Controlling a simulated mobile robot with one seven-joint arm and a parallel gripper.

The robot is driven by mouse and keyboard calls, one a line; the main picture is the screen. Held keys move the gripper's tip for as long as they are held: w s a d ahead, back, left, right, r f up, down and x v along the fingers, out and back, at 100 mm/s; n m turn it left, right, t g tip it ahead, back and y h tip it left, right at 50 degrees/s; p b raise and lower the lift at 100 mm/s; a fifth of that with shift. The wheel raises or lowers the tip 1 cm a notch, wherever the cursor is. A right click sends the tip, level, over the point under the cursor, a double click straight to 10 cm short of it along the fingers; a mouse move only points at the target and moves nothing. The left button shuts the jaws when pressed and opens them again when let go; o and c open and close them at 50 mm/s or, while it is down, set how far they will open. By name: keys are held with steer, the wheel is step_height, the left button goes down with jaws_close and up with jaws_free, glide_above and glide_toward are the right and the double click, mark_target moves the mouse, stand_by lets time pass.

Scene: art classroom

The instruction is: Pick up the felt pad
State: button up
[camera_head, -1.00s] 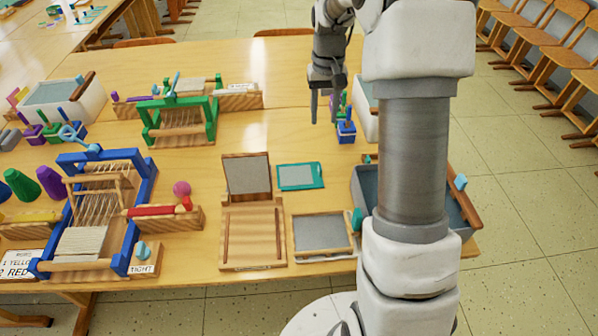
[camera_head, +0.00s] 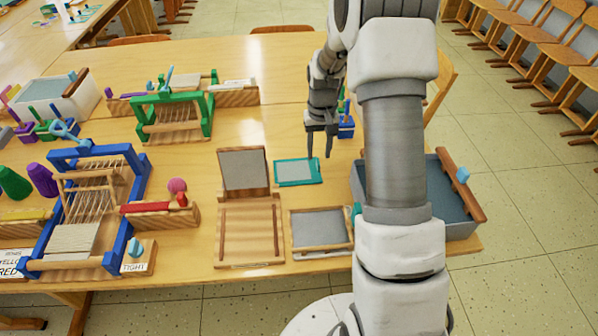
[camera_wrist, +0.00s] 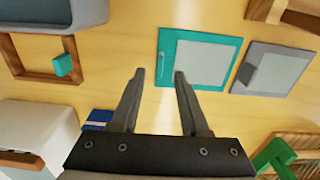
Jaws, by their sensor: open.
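The felt pad appears to be the flat pale-grey pad with a teal border (camera_head: 299,171), lying on the table; it also shows in the wrist view (camera_wrist: 200,62), with a small teal grip along one side. My gripper (camera_head: 319,155) is open and empty, pointing down above the table near the pad's right far corner. In the wrist view, my gripper (camera_wrist: 159,74) has one fingertip overlapping the pad's left edge and the other left of it over bare table. I see no contact, and the height gap is unclear.
A grey panel with brown edging (camera_head: 242,168) is close left of the pad. A wooden board (camera_head: 249,232) and a framed grey screen (camera_head: 320,228) lie nearer me. A blue-grey tub (camera_head: 443,200) is right, partly behind my arm. A blue loom (camera_head: 92,205) stands left.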

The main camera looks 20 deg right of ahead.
mark_target(318, 162)
step_height(318, 162, down, 3)
steer(key=shift+f, duration=0.15)
jaws_close()
